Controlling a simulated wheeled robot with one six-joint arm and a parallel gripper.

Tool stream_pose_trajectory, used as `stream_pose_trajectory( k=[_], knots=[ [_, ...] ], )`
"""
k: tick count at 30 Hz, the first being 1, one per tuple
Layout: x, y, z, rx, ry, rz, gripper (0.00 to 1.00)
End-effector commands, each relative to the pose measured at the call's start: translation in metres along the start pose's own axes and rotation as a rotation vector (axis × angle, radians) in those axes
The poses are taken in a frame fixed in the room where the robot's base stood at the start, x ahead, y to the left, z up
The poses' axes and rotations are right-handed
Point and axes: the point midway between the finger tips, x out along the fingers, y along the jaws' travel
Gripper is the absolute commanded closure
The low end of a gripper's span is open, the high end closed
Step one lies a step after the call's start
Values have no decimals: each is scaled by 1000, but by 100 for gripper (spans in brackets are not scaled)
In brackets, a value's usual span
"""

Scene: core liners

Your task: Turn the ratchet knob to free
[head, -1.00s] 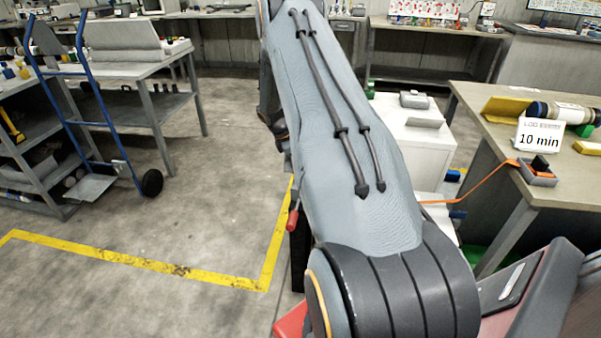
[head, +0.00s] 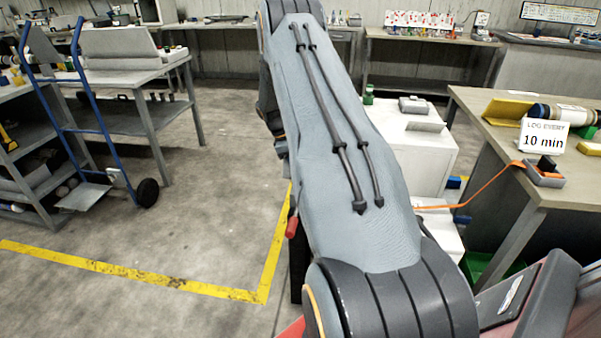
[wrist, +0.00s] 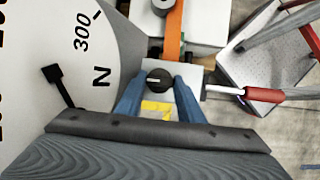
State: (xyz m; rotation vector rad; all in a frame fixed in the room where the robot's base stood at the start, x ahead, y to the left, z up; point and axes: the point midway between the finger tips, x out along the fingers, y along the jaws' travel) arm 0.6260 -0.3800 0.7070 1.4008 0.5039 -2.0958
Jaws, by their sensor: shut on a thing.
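In the wrist view, a round black ratchet knob (wrist: 160,78) with a short white mark sits between the two blue fingers of my gripper (wrist: 158,86). The white mark lies roughly level across the picture, on the knob's left part. The fingers are shut on the knob's sides. An orange strap (wrist: 173,32) runs up from just beyond the knob. A lever with a red grip (wrist: 263,94) sticks out to the right. A yellow patch (wrist: 156,108) shows below the knob. In the head view my arm hides the knob and gripper; the orange strap (head: 478,192) shows on the right.
A white dial face (wrist: 62,70) marked N and 300 fills the wrist view's left side. In the head view, a bench (head: 490,105) stands at the right with a "10 min" sign (head: 543,137). A blue hand truck (head: 95,110) stands left. Open floor lies inside the yellow line.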

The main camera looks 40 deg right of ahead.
Motion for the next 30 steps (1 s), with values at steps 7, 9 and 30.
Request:
stream_pose_trajectory(
  k=[7,9,30],
  knots=[
    [1,-1,2,2,-3,-5,59],
    [1,-1,1,1,-2,-4,47],
    [-5,-3,-1,-204,2,88,47]
  ],
)
